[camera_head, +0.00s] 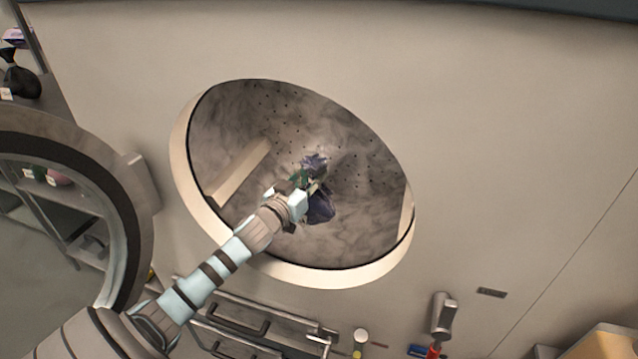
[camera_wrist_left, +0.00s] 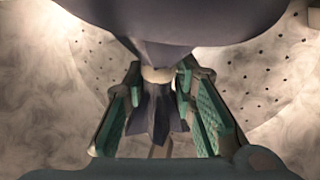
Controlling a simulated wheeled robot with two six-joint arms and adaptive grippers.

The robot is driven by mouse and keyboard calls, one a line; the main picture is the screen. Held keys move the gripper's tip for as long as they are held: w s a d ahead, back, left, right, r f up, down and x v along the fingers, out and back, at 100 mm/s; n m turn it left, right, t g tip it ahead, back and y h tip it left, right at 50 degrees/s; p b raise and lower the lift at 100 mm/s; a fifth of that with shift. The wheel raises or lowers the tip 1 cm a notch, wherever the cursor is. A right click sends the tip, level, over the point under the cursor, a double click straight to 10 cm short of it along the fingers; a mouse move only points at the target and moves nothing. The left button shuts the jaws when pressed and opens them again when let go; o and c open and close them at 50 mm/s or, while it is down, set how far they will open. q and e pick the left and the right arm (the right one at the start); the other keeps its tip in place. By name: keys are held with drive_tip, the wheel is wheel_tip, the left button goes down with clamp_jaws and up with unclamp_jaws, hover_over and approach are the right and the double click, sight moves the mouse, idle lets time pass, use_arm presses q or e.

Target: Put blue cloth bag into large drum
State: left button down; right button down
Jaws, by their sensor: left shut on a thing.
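The large drum (camera_head: 350,130) has a round opening in a pale wall, with a perforated grey inner surface. My left arm reaches in through the opening. My left gripper (camera_head: 304,182) is shut on the tied neck of the blue cloth bag (camera_head: 320,207), inside the drum's opening. In the left wrist view the bag (camera_wrist_left: 180,20) fills the top, and its gathered neck sits between the green-padded fingers (camera_wrist_left: 160,105). The drum's perforated wall (camera_wrist_left: 265,85) shows around them. The bag appears clear of the drum wall, but its underside is hard to see. My right gripper is not in view.
The round drum door (camera_head: 130,240) stands open at the left. The drum rim (camera_head: 300,272) surrounds my arm.

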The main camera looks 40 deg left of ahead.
use_arm(q)
drive_tip(key=shift+w, duration=0.25)
drive_tip(key=shift+w+f+b, duration=0.2)
drive_tip(key=shift+w+b, duration=0.05)
drive_tip(key=shift+b, duration=0.1)
drive_tip(key=shift+a+f, duration=0.2)
drive_tip(key=shift+f, duration=0.25)
drive_tip(key=shift+d+f+b, duration=0.1)
drive_tip(key=shift+f+b, duration=2)
drive_tip(key=shift+f, duration=0.7)
drive_tip(key=c, duration=1.2)
unclamp_jaws()
drive_tip(key=shift+c, duration=0.2)
drive_tip(key=shift+s, duration=0.1)
